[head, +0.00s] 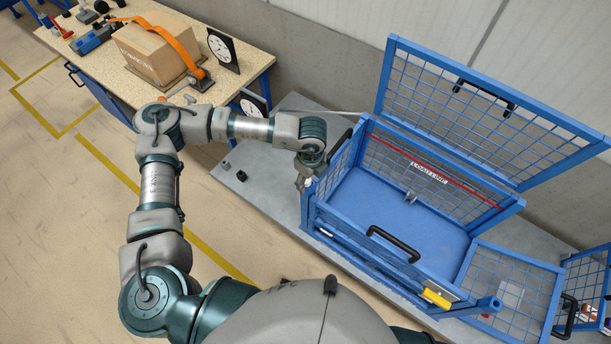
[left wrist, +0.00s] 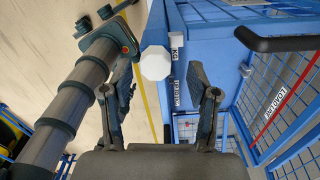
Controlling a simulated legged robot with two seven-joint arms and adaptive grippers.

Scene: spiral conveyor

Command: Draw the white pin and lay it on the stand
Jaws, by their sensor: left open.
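The white pin shows its faceted white head (left wrist: 155,62) in the left wrist view, beside the blue frame of the mesh cage (left wrist: 180,30). Its shaft is hidden. My left gripper (left wrist: 160,105) is open, its two dark fingers on either side of and below the pin head in that picture. In the head view my left gripper (head: 304,182) is at the left corner of the blue cage (head: 310,215). I cannot tell which surface is the stand. My right gripper is not in view.
A black handle (head: 393,243) and a yellow grip (head: 437,298) are on the front. A grey platform (head: 262,190) lies under the cage. A workbench (head: 110,78) carries a strapped carton (head: 155,52).

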